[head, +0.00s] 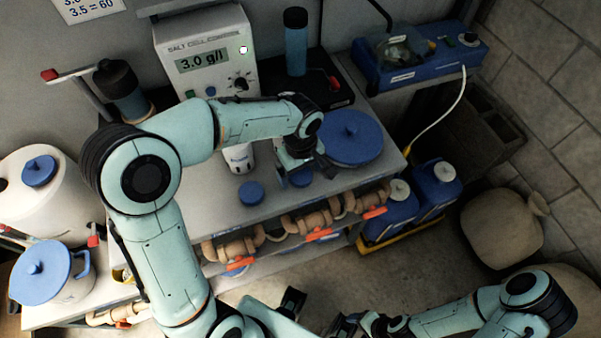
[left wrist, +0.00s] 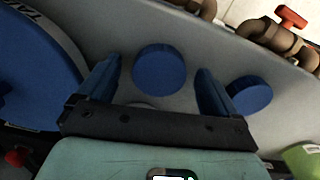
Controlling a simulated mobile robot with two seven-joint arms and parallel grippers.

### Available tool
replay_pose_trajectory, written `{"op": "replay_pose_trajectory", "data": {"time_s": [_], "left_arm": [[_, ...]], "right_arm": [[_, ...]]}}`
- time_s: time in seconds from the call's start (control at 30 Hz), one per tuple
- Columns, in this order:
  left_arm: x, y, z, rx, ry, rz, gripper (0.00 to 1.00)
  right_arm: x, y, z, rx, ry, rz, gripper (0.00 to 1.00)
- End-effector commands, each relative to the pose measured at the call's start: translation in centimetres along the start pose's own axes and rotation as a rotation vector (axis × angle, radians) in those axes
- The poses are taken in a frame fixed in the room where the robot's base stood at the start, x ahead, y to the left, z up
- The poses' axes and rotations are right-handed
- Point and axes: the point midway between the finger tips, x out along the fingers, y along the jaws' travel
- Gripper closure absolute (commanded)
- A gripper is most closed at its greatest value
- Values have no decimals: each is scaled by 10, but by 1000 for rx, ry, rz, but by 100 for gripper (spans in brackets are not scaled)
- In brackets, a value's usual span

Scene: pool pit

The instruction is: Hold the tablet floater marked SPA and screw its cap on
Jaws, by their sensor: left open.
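My left gripper (head: 297,172) is open above the bench shelf. In the left wrist view its two fingers (left wrist: 160,88) stand either side of a round blue cap (left wrist: 160,70), which also shows under the gripper in the head view (head: 300,178). I cannot tell whether they touch it. A second blue cap (head: 251,193) lies to the left, outside the fingers in the left wrist view (left wrist: 250,97). A white cylinder with blue print (head: 238,158) stands behind it, partly hidden by my forearm. No SPA mark is readable. My right gripper (head: 352,326) is low at the bottom edge, its jaws unclear.
A large blue lid (head: 350,140) lies close right of my left gripper. A salt meter (head: 205,62) and a blue bottle (head: 296,42) stand behind. Valves with orange handles (head: 312,220) line the front below the shelf. Blue canisters (head: 437,187) stand at the right.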

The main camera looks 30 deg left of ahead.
Motion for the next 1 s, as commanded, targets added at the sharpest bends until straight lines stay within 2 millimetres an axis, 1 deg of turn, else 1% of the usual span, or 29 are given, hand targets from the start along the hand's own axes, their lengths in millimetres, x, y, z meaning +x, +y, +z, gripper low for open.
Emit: {"op": "replay_pose_trajectory", "data": {"time_s": [0.13,0.17,0.2,0.27,0.3,0.33,0.63,0.77,0.87,0.97,1.0], "left_arm": [[0,0,0,0,0,0,7],[0,0,0,0,0,0,11],[0,0,0,0,0,0,24],[0,0,0,0,0,0,43],[0,0,0,0,0,0,56],[0,0,0,0,0,0,66],[-1,0,0,0,0,0,66],[-7,0,0,1,1,1,66],[-18,1,0,1,1,2,66],[-35,1,0,1,2,4,66],[-45,1,0,0,3,6,66]], "right_arm": [[0,0,0,0,0,0,34],[0,0,0,0,0,0,34],[0,0,0,0,0,0,34],[0,0,0,0,0,0,34],[0,0,0,0,0,0,34],[0,0,0,0,0,0,34],[0,0,0,0,0,0,34],[-1,0,0,0,0,0,34],[-2,-1,0,0,1,0,34],[-5,-2,-1,-1,2,-1,34],[-6,-3,-1,-1,3,-1,34]]}}
